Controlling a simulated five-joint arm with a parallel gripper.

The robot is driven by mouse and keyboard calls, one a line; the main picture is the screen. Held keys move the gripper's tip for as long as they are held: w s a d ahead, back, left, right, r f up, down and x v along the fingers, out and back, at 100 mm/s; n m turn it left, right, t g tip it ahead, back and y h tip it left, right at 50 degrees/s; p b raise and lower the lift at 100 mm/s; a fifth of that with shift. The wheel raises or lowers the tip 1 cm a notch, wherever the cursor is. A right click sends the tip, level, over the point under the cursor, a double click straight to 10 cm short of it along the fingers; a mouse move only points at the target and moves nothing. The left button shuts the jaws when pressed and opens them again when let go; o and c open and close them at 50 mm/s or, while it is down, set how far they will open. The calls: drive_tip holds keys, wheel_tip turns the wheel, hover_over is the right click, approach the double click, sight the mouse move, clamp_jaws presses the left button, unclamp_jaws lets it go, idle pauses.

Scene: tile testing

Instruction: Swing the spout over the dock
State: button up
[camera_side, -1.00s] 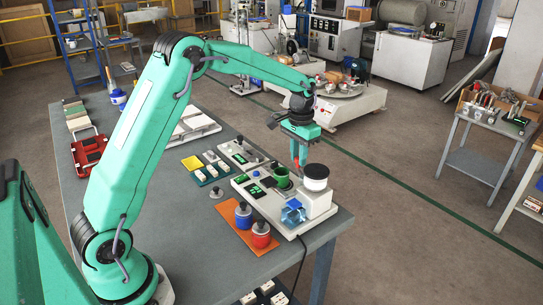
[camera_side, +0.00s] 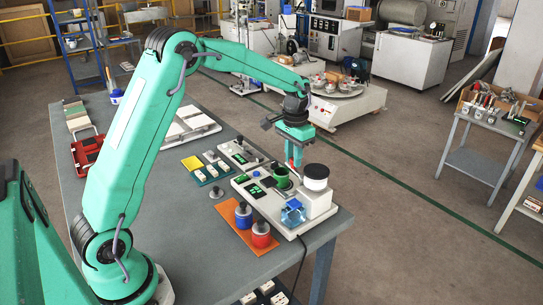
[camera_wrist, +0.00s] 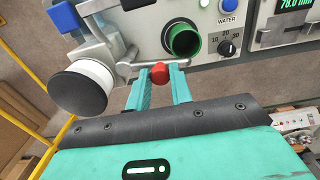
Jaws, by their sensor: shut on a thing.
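In the wrist view my gripper (camera_wrist: 160,82) has its two teal fingers closed on a red knob (camera_wrist: 160,72). The knob sits by a thin grey metal arm, which looks like the spout (camera_wrist: 185,62). A green-rimmed round opening (camera_wrist: 184,40), possibly the dock, is just beyond the knob, apart from my fingers. In the side view my gripper (camera_side: 294,160) points down over the white machine, beside the green opening (camera_side: 283,173). A white cylinder with a dark end (camera_side: 316,172) stands to the right. The spout's far end is hard to make out.
A clear blue container (camera_side: 292,212) sits at the machine's front. Red and blue canisters stand on an orange mat (camera_side: 238,224). A second white unit (camera_side: 238,150) lies behind. A dial (camera_wrist: 227,48) and the WATER button are near the opening. The grey table (camera_side: 180,225) has free room in front.

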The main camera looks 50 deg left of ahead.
sight(291, 161)
drive_tip(key=shift+s+a, duration=0.1)
drive_tip(key=shift+s, duration=0.35)
idle(0.3)
drive_tip(key=o, duration=0.8)
drive_tip(key=shift+o, duration=0.2)
drive_tip(key=shift+r, duration=0.1)
drive_tip(key=shift+r, duration=2.95)
